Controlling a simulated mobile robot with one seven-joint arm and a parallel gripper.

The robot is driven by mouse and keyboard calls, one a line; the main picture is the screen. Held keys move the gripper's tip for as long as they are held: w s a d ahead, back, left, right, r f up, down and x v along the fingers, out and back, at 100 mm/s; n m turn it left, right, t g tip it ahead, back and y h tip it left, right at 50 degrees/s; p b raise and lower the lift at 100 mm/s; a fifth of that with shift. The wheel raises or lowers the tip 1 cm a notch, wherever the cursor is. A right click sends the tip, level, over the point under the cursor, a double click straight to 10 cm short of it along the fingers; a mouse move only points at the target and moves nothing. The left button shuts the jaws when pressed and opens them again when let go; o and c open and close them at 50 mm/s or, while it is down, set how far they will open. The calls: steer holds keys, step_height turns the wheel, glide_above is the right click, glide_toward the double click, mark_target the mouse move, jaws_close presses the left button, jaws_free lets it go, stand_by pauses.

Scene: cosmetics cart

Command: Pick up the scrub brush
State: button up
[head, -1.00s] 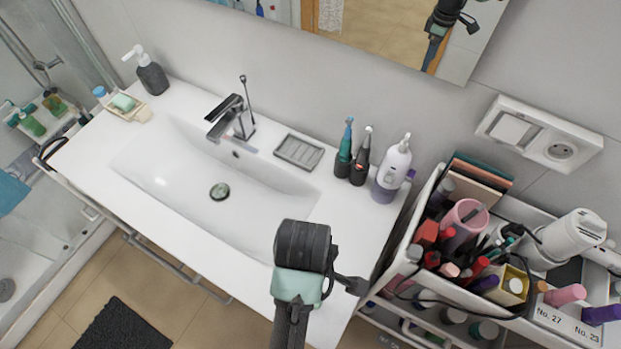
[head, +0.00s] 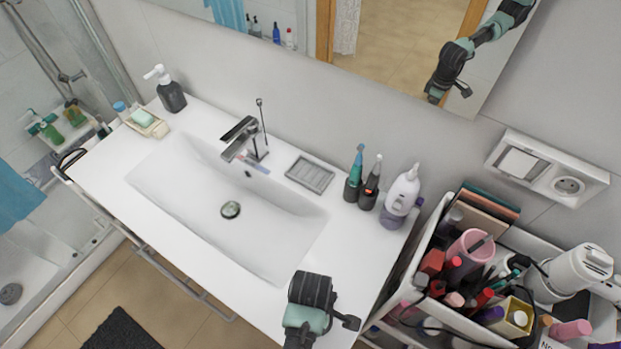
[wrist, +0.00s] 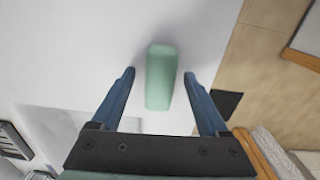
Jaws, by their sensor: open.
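A mint-green, rounded oblong block (wrist: 161,80), which I take to be the scrub brush, lies on the white counter in the wrist view. My gripper (wrist: 159,73) is open, with one blue finger on each side of the block and a gap on both sides. The fingers point along the block's length and do not touch it in the picture. In the head view my arm's end is over the counter's front, right of the sink (head: 207,205). The block is not visible there; my arm seems to hide it.
A soap dish (head: 311,174), two electric toothbrushes (head: 354,178) and a white-purple bottle (head: 401,196) stand along the counter's back. A crowded cosmetics cart (head: 444,322) is close on the right. The counter (head: 350,250) is bare between the sink and the cart.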

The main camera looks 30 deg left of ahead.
jaws_close()
stand_by(0.4)
step_height(320, 180, up, 10)
steer(key=shift+r+b, duration=0.1)
steer(key=shift+b, duration=0.45)
steer(key=c, duration=0.7)
jaws_free()
jaws_close()
steer(key=shift+a, duration=0.1)
